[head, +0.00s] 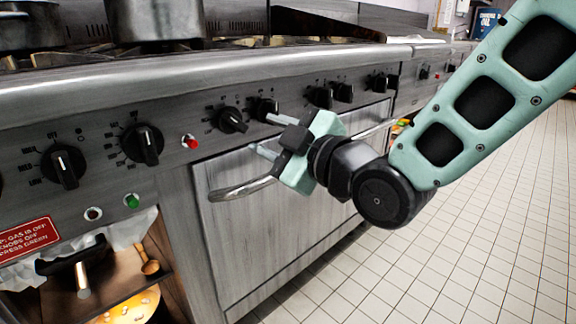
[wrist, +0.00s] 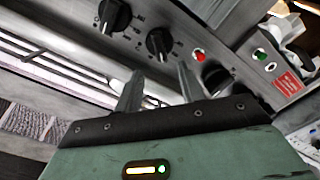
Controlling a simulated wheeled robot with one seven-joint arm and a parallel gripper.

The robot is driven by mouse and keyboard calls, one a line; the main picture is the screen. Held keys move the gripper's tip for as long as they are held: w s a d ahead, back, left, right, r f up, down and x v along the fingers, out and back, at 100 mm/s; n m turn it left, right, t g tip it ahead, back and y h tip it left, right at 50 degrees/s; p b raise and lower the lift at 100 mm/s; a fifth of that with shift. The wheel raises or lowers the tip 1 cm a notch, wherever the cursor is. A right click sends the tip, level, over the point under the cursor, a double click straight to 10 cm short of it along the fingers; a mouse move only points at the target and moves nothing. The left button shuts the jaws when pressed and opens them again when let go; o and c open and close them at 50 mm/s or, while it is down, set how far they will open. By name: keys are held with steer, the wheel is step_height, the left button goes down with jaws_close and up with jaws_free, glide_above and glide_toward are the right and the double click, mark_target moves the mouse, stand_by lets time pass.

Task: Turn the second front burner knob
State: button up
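The stove's front panel (head: 100,122) carries a row of black knobs with white marks. From the left they include a knob (head: 64,167), a second one (head: 142,144), then, past a red light, a third (head: 232,120) and another (head: 264,107) close beside it. I cannot tell which one the task counts as second. My gripper (head: 260,132) is open and empty, in front of the panel near the third knob. In the wrist view that knob (wrist: 160,43) appears beyond and between the fingertips, apart from them.
An oven door handle (head: 242,190) juts out below the gripper. A red light (head: 190,142) and green button (head: 132,201) sit on the panel. A red sign (head: 26,240) is at lower left. Pots (head: 155,18) stand on top. The tiled floor at right is clear.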

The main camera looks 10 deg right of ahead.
steer(key=shift+b+v, duration=1.9)
steer(key=shift+b, duration=0.25)
steer(key=shift+f, duration=0.1)
